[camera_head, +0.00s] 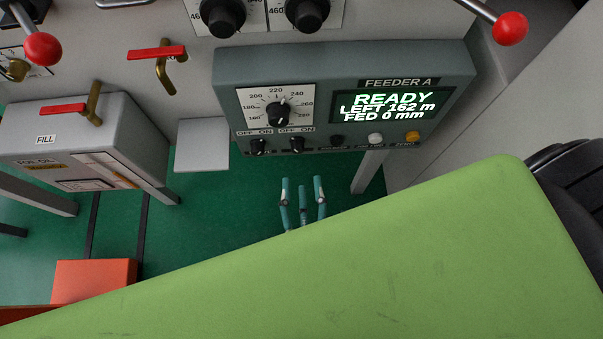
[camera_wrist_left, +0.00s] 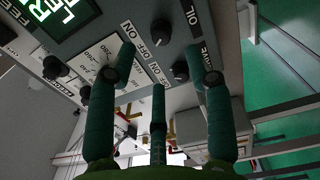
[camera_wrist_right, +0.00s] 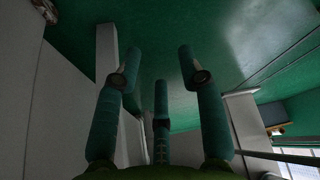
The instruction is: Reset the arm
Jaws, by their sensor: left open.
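My left gripper (camera_head: 303,202) shows below the feeder panel (camera_head: 225,70) in the head view, fingers up and apart, with nothing between them. The left wrist view shows its open fingers (camera_wrist_left: 160,48) in front of the panel's dial and OFF/ON switches; I cannot tell whether they touch it. My right gripper (camera_wrist_right: 158,58) shows only in its wrist view, fingers apart and empty over green floor. A large green link of my own arm (camera_head: 400,260) fills the lower part of the head view.
The feeder screen (camera_head: 390,103) reads READY, LEFT 162 m, FED 0 mm. A grey box marked FILL (camera_head: 120,120) and red-handled valves (camera_head: 157,52) are at left. Red-knobbed levers (camera_head: 510,28) stick out above. An orange block (camera_head: 95,280) is at lower left. Green floor (camera_head: 225,215) lies below.

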